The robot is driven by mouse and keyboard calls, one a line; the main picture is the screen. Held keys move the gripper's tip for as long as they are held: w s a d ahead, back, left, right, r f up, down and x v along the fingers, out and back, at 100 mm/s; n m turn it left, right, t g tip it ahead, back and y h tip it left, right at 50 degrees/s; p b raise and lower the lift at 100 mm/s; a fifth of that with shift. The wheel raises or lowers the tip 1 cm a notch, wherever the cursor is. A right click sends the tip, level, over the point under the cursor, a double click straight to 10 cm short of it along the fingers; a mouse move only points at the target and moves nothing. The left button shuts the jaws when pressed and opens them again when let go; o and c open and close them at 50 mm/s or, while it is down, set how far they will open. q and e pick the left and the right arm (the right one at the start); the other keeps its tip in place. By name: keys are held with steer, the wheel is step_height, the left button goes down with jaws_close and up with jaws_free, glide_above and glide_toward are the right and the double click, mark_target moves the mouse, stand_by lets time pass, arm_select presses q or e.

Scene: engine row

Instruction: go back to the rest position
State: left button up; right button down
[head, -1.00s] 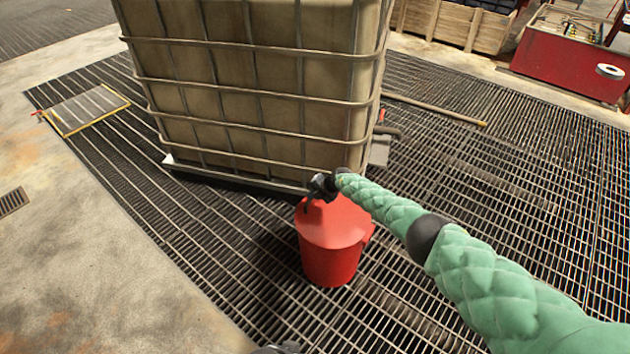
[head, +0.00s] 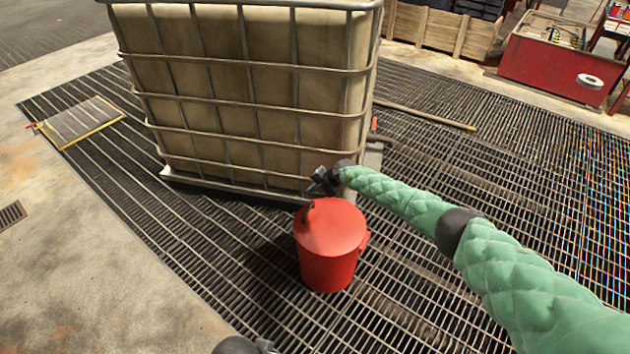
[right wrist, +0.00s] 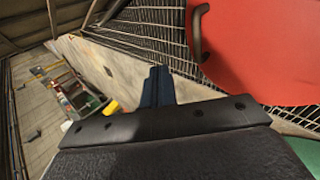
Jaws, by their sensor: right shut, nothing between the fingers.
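My right gripper (head: 322,183) is at the end of the green-sleeved arm, shut and empty. In the head view it shows just above the far edge of the lid of a red bin (head: 330,262), in front of the caged tank. In the right wrist view its dark fingers (right wrist: 158,86) are together, and the red lid (right wrist: 270,45) with its dark handle (right wrist: 199,32) is to their right, apart from them. A dark part at the bottom edge of the head view looks like my left gripper (head: 262,346); it is cut off and its jaws are unclear.
A large beige tank in a metal cage (head: 240,100) stands behind the bin. A pole (head: 430,115) lies on the floor grating (head: 480,160). A yellow-edged panel (head: 80,122) is at left. A red cabinet (head: 545,68) and wooden crates (head: 440,28) stand at the back right.

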arm_select(q)
steer(key=shift+s+a+r, duration=0.2)
steer(key=shift+a+r, duration=0.25)
steer(key=shift+r, duration=0.1)
arm_select(e)
steer(key=shift+s+d+r, duration=0.15)
steer(key=shift+r, duration=0.75)
steer(key=shift+s+d+r, duration=0.1)
steer(key=shift+d+r, duration=0.05)
steer(key=shift+r, duration=0.7)
